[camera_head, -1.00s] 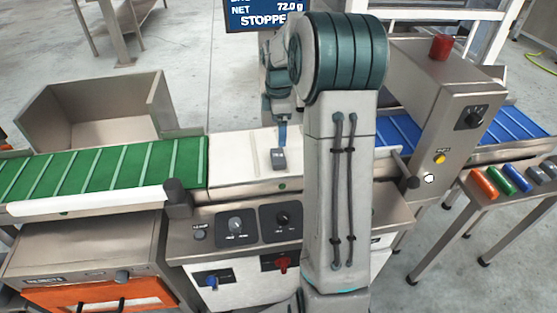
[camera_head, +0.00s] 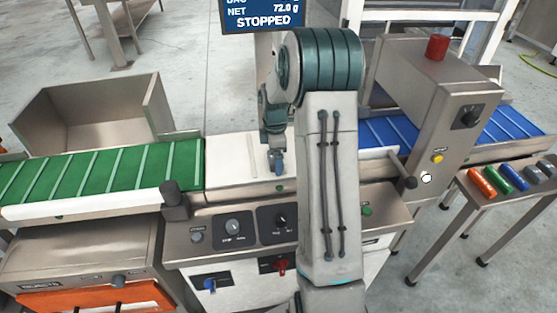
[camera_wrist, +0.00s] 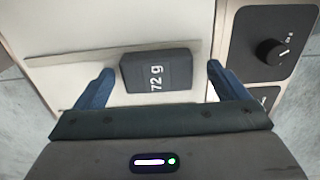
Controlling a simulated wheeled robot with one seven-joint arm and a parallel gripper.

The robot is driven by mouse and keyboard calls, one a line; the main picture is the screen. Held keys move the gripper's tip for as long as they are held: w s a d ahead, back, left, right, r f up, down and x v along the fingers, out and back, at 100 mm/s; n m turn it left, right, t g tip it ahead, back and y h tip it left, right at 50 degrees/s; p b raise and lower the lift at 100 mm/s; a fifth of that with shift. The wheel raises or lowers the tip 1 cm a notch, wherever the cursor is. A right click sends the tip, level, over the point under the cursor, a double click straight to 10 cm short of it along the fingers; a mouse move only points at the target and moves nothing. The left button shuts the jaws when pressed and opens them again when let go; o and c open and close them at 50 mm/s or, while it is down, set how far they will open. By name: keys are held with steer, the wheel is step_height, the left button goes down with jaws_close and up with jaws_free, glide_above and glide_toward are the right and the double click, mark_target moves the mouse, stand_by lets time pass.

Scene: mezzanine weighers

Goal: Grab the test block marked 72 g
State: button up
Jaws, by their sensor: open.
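The dark grey test block (camera_wrist: 158,71) marked "72 g" lies on the white weighing plate (camera_wrist: 120,22) in the wrist view. My gripper (camera_wrist: 155,82) is open, with one blue finger on each side of the block and a visible gap on both sides. In the head view, my gripper (camera_head: 277,162) is low over the white plate (camera_head: 232,165), and the block is hidden there behind the gripper and arm. The display (camera_head: 263,15) reads "NET 72.0 g" and "STOPPED".
A green belt (camera_head: 110,172) lies left of the plate and a blue belt (camera_head: 395,132) lies right. A knob panel (camera_wrist: 275,42) is close beside the plate. Several coloured blocks (camera_head: 484,184) lie on a side stand.

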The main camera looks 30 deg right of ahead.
steer(key=c, duration=1.1)
steer(key=shift+c, duration=0.3)
steer(key=shift+r, duration=0.15)
